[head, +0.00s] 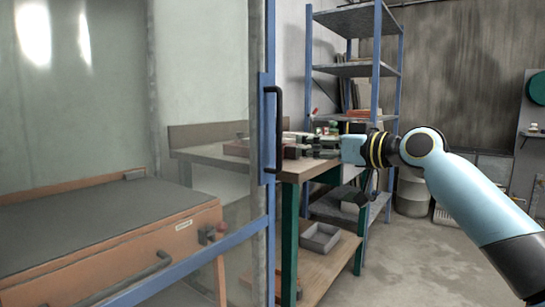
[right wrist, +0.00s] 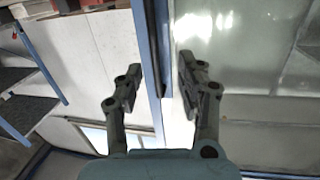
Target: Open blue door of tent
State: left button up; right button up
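The tent's blue door (head: 266,200) is a blue frame with clear panels, standing upright left of centre in the head view. A black bar handle (head: 278,125) sits on its right edge. My right gripper (head: 292,144) comes in from the right and points at the handle, close to its lower half. In the right wrist view my right gripper (right wrist: 160,75) is open, its dark fingers on either side of the blue door post (right wrist: 152,75) with a dark bar beside it. I cannot tell whether the fingers touch anything. My left gripper is not in view.
Behind the clear panel stands an orange box (head: 180,240) with a dark top. A workbench (head: 300,170) with green legs is behind the handle, with a grey tray (head: 321,237) on its lower shelf. A blue-grey shelf rack (head: 376,70) stands behind. Floor at right is clear.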

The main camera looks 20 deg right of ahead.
aim_at(281, 128)
jog(key=shift+n, duration=0.3)
jog(key=w+a+b, duration=0.1)
jog(key=w, duration=0.2)
jog(key=w+a+r, duration=0.1)
jog(key=w, duration=0.2)
jog(key=w+a+r+b, duration=0.1)
jog(key=w, duration=0.3)
jog(key=shift+a+r+b, duration=0.25)
jog(key=shift+a+b, duration=0.05)
jog(key=shift+a, duration=0.1)
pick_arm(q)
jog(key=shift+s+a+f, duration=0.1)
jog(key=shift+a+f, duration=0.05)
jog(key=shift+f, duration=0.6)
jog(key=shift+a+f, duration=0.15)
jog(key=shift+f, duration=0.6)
pick_arm(e)
jog(key=shift+w+a, duration=0.2)
jog(key=shift+w, duration=0.15)
jog(key=shift+c, duration=0.3)
grip_shut()
jog(key=shift+w+a, duration=0.1)
